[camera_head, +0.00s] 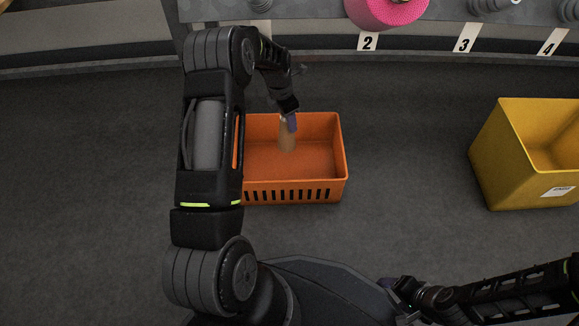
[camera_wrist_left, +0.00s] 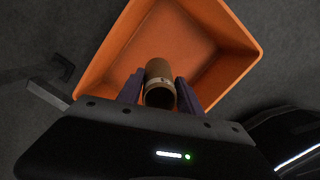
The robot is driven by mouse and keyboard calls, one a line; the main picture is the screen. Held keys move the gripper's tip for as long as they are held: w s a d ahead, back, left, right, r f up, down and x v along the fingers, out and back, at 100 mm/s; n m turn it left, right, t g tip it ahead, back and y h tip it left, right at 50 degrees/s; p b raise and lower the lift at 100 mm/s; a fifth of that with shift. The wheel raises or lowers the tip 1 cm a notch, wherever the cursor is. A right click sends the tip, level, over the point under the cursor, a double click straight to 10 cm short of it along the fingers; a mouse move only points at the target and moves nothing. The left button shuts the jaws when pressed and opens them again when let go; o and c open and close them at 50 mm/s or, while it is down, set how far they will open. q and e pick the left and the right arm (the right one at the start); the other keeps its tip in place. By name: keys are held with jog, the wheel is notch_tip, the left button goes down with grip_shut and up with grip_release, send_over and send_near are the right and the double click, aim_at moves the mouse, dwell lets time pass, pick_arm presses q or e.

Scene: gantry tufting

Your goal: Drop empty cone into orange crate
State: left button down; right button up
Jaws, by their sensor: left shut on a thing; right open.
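The empty cone (camera_head: 287,139) is a bare brown tube. My left gripper (camera_head: 290,121) is shut on its upper end and holds it over the orange crate (camera_head: 295,195). In the left wrist view the cone (camera_wrist_left: 160,82) sits between the two fingers of my left gripper (camera_wrist_left: 159,92), its open end facing the camera. The orange crate (camera_wrist_left: 236,75) lies behind it and looks empty. I cannot tell whether the cone's lower end is below the rim. My right gripper (camera_head: 392,290) is open at the bottom right, away from the crate.
A yellow crate (camera_head: 509,165) with a white label stands on the floor at the right. A grey shelf along the top carries number cards and a pink yarn cone (camera_head: 385,12) above card 2. The floor (camera_head: 410,140) between the crates is clear.

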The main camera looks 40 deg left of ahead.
pick_arm(q)
notch_tip(320, 180, down, 4)
jog(key=shift+r+b, duration=0.15)
jog(key=shift+b, duration=0.9)
pick_arm(e)
jog(key=shift+w+f, duration=0.25)
jog(key=shift+f, duration=1)
pick_arm(q)
jog(key=c, duration=0.7)
grip_release()
notch_tip(320, 180, up, 8)
jog(key=s+p, duration=0.1)
jog(key=p, duration=0.3)
jog(key=shift+a, duration=0.25)
pick_arm(e)
jog(key=r, duration=0.3)
jog(key=shift+s+r, duration=0.15)
jog(key=shift+s, duration=0.2)
